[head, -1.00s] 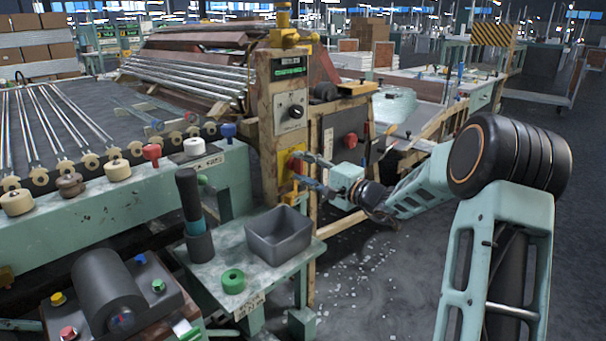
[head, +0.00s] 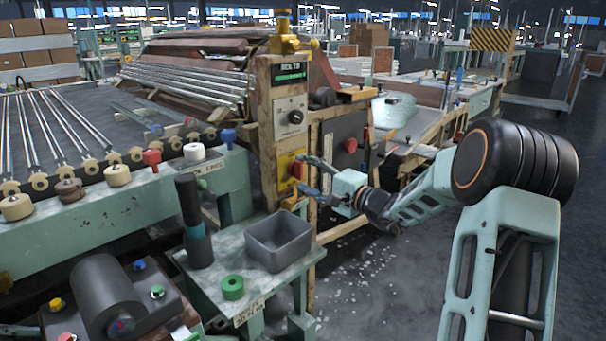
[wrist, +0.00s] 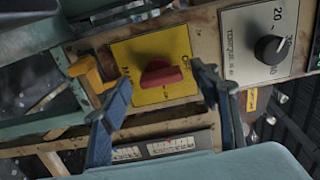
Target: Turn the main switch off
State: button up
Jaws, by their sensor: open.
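The main switch is a red rotary knob (head: 297,170) on a yellow plate (head: 285,160), low on the front of the worn control post. In the wrist view the knob (wrist: 161,74) lies crosswise on its yellow plate; the plate's lettering is too blurred to read surely. My gripper (head: 306,174) is open in front of the plate. In the wrist view its two blue fingers (wrist: 160,82) stand on either side of the knob, with visible space between each finger and the knob. Nothing is held. I cannot tell the remaining depth to the plate.
A dial (head: 291,116) and green display (head: 289,72) sit above the switch. A yellow bracket (wrist: 90,72) sticks out beside the plate. A grey bin (head: 279,240) and green ring (head: 232,287) stand on the small table below. The floor on the right is mostly open.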

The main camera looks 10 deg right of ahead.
jog(key=v, duration=1.1)
jog(key=shift+r, duration=0.1)
